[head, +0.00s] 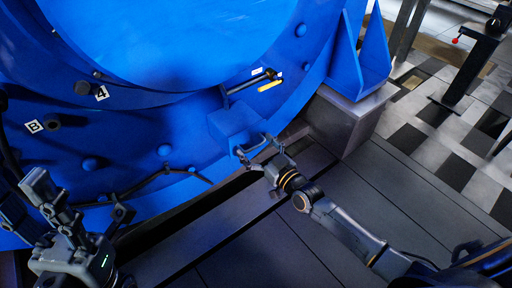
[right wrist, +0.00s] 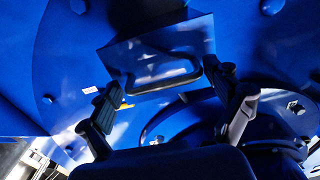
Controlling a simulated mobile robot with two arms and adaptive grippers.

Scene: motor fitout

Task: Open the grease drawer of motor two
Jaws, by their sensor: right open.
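The blue motor (head: 180,130) fills the upper left of the head view. A box-shaped blue drawer (head: 230,125) stands out from its lower face; whether it is pulled out at all, I cannot tell. In the right wrist view the drawer (right wrist: 155,50) has a dark-edged handle (right wrist: 165,82) along its near edge. My right gripper (head: 256,146) is open at the drawer's lower front. In the right wrist view its two fingers (right wrist: 171,80) stand on either side of the handle, apart from each other; contact is unclear. My left gripper (head: 80,205) is at the lower left with its fingers spread, holding nothing visible.
A small rod and a yellow tag (head: 270,86) sit on the motor above the drawer. A dark cable (head: 150,182) runs along the lower motor. A grey block (head: 348,118) supports the motor's right foot.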

